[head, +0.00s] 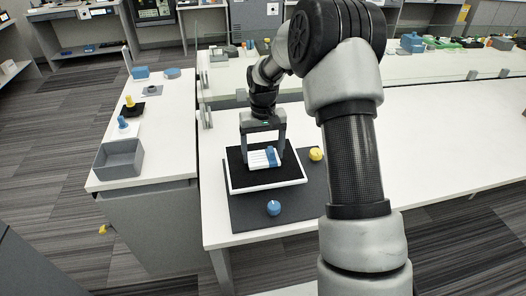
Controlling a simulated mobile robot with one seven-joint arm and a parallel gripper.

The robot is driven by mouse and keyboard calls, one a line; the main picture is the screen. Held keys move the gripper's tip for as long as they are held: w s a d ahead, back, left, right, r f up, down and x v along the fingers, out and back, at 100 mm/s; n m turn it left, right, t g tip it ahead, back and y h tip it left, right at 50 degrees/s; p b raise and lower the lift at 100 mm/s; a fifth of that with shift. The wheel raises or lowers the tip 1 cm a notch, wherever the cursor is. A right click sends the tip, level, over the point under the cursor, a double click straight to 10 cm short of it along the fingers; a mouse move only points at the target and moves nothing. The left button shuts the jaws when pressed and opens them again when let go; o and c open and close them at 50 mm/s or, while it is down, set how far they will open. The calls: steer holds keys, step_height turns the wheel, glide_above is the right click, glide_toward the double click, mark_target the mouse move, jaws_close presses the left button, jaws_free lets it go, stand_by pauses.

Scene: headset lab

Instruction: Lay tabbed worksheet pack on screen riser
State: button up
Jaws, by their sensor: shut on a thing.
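The tabbed worksheet pack (257,161) is a small white block with ridged lines and a blue tab (270,155) on its right side. My gripper (264,155) points down, with one finger on each side of the pack, and is shut on it. The screen riser (240,182) has a black top and a white rim. The pack is over the middle of its top; I cannot tell whether it touches the surface. My fingers hide part of the pack's edges.
The riser stands on a dark grey mat (240,215) on a white table. A blue knob (273,208) lies in front of the riser and a yellow one (316,154) at its right. A grey bin (119,160) stands on the left counter. A clear panel runs behind.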

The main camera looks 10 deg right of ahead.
steer(key=shift+f, duration=0.1)
steer(key=o, duration=1.2)
steer(key=shift+c, duration=0.2)
step_height(320, 180, up, 17)
steer(key=p, duration=0.3)
steer(key=s+r+t, duration=0.3)
steer(key=s+r, duration=0.9)
steer(key=s, duration=0.4)
steer(key=s+f+t, duration=0.2)
steer(key=s+t, duration=0.1)
steer(key=s, duration=1.2)
step_height(320, 180, up, 12)
steer(key=p, duration=1.2)
steer(key=shift+r+p, duration=0.25)
steer(key=shift+p, duration=0.05)
